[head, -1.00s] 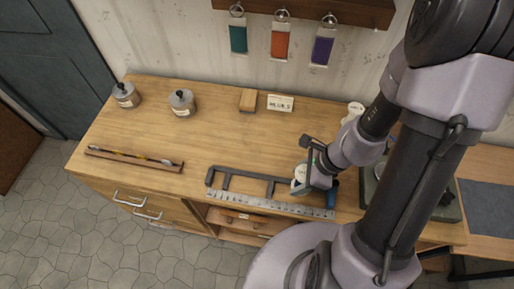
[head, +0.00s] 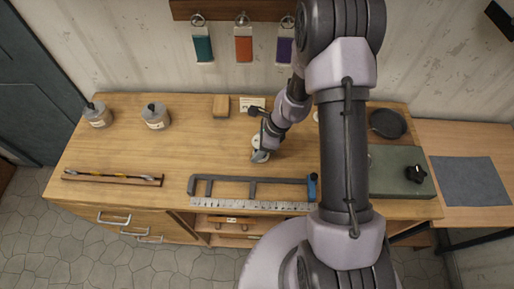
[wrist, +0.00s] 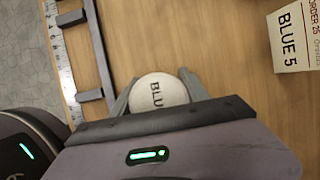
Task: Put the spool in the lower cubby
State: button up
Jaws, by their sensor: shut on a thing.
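In the head view the spool's white end (head: 258,141) shows at my gripper (head: 261,151), over the middle of the bench, behind the dark bracket. I cannot tell its height above the bench. The cubbies are in the bench front, below the ruler. A shelf board (head: 232,228) divides them; the lower cubby (head: 235,241) is partly seen from above.
A dark bracket (head: 250,181) with a blue end and a steel ruler (head: 245,205) lie along the bench's front edge, above the cubbies. Two jars (head: 156,117), a wooden block (head: 221,106) and a "BLUE 5" card (wrist: 292,35) stand behind. A green box (head: 398,172) is right.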

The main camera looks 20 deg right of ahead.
jog(key=shift+f, duration=0.25)
jog(key=o, duration=1.5)
jog(key=shift+r, duration=0.1)
jog(key=shift+c, duration=0.2)
jog(key=shift+r, duration=0.1)
